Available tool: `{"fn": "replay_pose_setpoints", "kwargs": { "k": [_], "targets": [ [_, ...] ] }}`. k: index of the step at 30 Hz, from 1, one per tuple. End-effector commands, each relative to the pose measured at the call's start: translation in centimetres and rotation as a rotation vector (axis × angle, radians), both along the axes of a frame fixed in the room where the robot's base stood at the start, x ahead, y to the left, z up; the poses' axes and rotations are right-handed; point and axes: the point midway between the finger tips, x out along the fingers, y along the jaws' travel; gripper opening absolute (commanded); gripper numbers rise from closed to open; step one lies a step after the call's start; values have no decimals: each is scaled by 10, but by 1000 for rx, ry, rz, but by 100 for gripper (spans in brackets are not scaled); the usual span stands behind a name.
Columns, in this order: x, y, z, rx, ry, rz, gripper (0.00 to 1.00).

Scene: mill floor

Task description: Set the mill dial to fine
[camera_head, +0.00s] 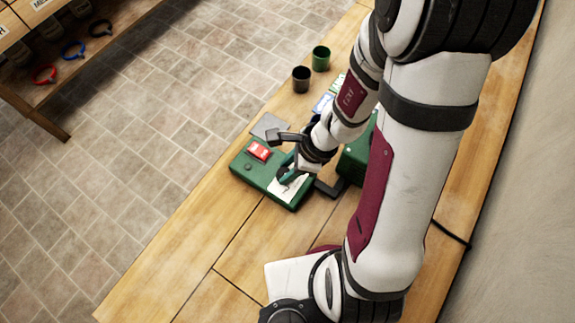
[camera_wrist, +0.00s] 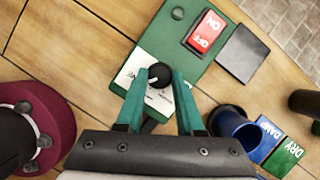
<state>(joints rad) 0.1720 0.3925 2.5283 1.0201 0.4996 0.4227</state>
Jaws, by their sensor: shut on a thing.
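The green mill panel (camera_head: 262,184) lies on the wooden bench, and it also shows in the wrist view (camera_wrist: 150,42). Its dial (camera_wrist: 160,75) is a round black knob on a white label plate (camera_wrist: 155,100). The label's lettering is partly hidden and too small to read, and I cannot tell the dial's setting. My gripper (camera_wrist: 159,80) has teal fingers shut on the dial, one on each side. In the head view my gripper (camera_head: 290,172) is over the label plate and hides the dial.
A red ON/OFF switch (camera_wrist: 207,30) and a small black knob (camera_wrist: 178,13) are on the panel. A dark square plate (camera_wrist: 243,53) lies beside it. A blue cup (camera_wrist: 237,130) and DAMP and DRY cards (camera_wrist: 287,152) are near my right finger. A black cup (camera_head: 301,79) stands farther back.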

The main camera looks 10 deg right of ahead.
Motion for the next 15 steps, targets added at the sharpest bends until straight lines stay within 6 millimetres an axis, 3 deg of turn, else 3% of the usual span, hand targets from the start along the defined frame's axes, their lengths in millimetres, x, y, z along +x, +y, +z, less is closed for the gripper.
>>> {"fn": "replay_pose_setpoints", "kwargs": {
  "k": [15],
  "targets": [
    [0, 0, 0, 0, -1, -58, 0]
  ]
}}
